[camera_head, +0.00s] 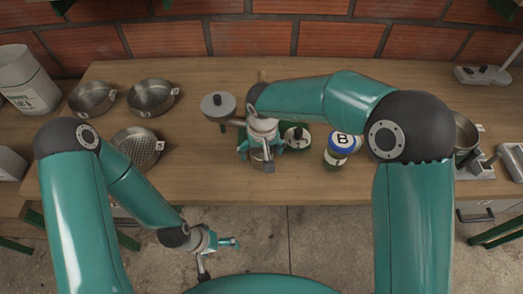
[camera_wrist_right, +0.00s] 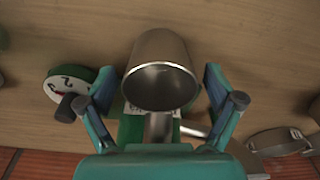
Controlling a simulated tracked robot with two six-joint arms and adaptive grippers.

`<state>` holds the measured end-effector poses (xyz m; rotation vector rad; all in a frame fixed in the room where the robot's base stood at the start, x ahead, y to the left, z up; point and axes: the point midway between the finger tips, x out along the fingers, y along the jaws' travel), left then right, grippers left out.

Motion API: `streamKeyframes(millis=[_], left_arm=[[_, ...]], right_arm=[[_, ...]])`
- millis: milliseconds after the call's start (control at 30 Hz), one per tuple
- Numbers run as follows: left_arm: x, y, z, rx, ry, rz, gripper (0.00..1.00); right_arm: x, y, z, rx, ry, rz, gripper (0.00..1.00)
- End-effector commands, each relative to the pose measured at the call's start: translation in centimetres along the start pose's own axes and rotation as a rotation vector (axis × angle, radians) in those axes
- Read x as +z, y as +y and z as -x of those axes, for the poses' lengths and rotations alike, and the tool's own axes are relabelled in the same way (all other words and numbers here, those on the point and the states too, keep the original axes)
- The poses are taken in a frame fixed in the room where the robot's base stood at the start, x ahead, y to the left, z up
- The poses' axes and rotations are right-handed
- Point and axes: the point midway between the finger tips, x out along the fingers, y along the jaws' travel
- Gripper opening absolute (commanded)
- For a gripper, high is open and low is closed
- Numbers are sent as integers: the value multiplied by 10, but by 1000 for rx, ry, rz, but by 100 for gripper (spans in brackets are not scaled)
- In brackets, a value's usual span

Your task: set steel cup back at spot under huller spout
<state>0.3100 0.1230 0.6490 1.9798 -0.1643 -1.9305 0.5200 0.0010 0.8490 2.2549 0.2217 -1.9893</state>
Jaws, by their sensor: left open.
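The steel cup (camera_wrist_right: 162,58) sits between the fingers of my right gripper (camera_wrist_right: 160,90) in the right wrist view, its round mouth facing the camera. One finger is on each side, with at most narrow gaps; I cannot tell whether they touch it. In the head view my right gripper (camera_head: 262,150) is over the middle of the bench and largely hides the cup. A grey cylindrical part and green plate (camera_wrist_right: 130,128) lie behind the gripper in the wrist view; I cannot identify the huller spout with certainty. My left gripper (camera_head: 228,243) is open and empty in front of the bench.
Several sieve pans (camera_head: 138,147) are left. The bench front is mostly clear.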

Motion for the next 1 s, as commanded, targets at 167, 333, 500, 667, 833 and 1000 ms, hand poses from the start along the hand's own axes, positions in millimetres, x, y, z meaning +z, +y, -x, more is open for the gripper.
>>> streamKeyframes(millis=[167,333,500,667,833,1000], left_arm=[[0,0,0,0,0,0,95],[0,0,0,0,0,0,95],[0,0,1,0,0,0,95],[0,0,0,0,0,0,95],[0,0,0,0,0,0,95],[0,0,0,0,0,0,95]], right_arm=[[0,0,0,0,0,-1,94],[0,0,2,0,0,-2,94],[-1,0,19,0,4,-3,94],[-1,0,49,-1,5,-1,94],[-1,0,84,-1,5,-2,94],[-1,0,108,-1,2,-2,94]])
